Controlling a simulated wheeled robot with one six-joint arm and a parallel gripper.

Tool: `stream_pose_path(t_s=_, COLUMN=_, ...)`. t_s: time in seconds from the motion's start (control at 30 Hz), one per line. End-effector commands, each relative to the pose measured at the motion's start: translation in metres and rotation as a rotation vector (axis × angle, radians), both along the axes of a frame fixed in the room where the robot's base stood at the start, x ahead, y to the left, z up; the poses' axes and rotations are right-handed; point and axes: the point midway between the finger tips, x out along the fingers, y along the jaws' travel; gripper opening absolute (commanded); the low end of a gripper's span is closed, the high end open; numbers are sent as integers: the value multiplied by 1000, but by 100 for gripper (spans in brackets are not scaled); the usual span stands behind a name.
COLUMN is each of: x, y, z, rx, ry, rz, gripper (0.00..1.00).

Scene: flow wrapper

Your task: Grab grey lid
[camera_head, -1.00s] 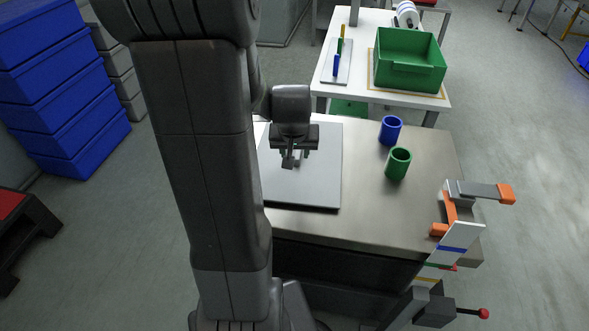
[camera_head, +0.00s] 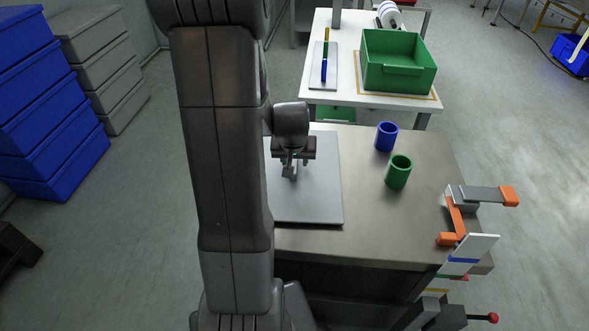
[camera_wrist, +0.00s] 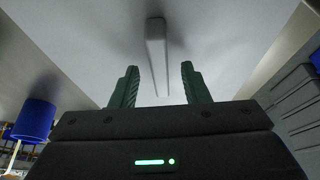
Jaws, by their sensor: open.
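The grey lid (camera_head: 312,205) is a flat, pale grey plate lying on the metal-topped table. Its raised bar handle (camera_wrist: 155,40) shows in the wrist view, rising from the lid's pale face (camera_wrist: 225,45). My gripper (camera_head: 290,173) is over the left-middle part of the lid in the head view. In the wrist view my gripper (camera_wrist: 160,84) is open, with two green fingers apart and nothing held. The handle lines up with the gap between the fingertips. I cannot tell how far the fingers are from it. My arm hides the lid's left side in the head view.
A blue cup (camera_head: 386,137) and a green cup (camera_head: 398,172) stand right of the lid on the metal table (camera_head: 365,225). An orange-ended fixture (camera_head: 453,222) is at its right edge. A white table behind holds a green bin (camera_head: 398,66). Blue crates (camera_head: 50,110) are stacked left.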

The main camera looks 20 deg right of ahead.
Motion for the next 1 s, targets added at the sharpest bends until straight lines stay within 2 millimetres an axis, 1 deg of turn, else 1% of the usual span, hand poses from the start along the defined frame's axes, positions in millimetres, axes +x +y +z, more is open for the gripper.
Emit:
stream_pose_path(t_s=0.87, x=0, y=0, z=-5, rx=0, ry=0, rz=0, gripper=42)
stream_pose_path(t_s=1.0, x=0, y=0, z=-5, rx=0, ry=0, rz=0, gripper=14)
